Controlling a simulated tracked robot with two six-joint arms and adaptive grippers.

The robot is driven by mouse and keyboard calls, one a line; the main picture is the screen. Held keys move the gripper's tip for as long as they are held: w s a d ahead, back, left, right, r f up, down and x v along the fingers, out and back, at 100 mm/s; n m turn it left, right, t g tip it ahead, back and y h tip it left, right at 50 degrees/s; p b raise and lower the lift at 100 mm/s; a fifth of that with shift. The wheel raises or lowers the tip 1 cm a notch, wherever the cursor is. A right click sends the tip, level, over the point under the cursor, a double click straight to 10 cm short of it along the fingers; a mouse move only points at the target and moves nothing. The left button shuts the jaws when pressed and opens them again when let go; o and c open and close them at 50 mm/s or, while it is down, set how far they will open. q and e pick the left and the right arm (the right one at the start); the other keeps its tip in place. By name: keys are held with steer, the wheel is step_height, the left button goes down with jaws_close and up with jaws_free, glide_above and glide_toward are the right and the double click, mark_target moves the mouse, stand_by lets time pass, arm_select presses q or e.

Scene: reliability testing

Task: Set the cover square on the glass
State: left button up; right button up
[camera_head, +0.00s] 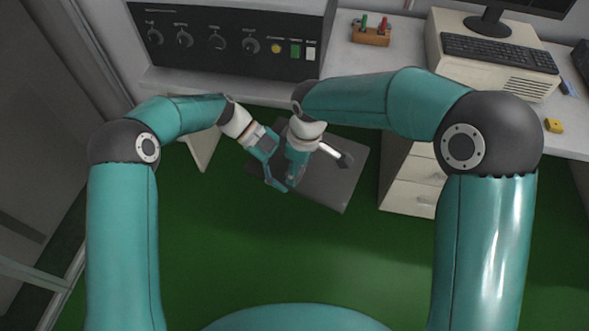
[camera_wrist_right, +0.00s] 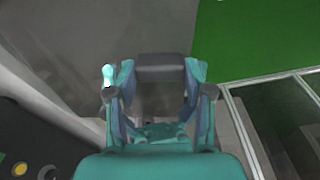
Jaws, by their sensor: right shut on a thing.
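A flat dark grey panel (camera_head: 335,190) lies below both hands in the head view. I cannot tell whether it is the cover or what bears it, and no glass shows clearly. My right gripper (camera_head: 294,176) is over the panel, beside the left one. In the right wrist view my right gripper (camera_wrist_right: 160,75) is shut on a dark grey block (camera_wrist_right: 160,67), which spans between its fingers. A broad grey surface (camera_wrist_right: 65,35) lies behind it. My left gripper (camera_head: 272,172) is over the panel's left part; its fingers overlap the right hand and their opening is unclear.
A black control panel with knobs (camera_head: 225,42) stands at the back left. White drawers (camera_head: 412,172) stand right of the panel. The green floor (camera_head: 250,260) in front is clear.

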arm_select(q)
steer(key=o, duration=0.9)
steer(key=shift+s+d, duration=0.25)
steer(key=shift+a, duration=0.1)
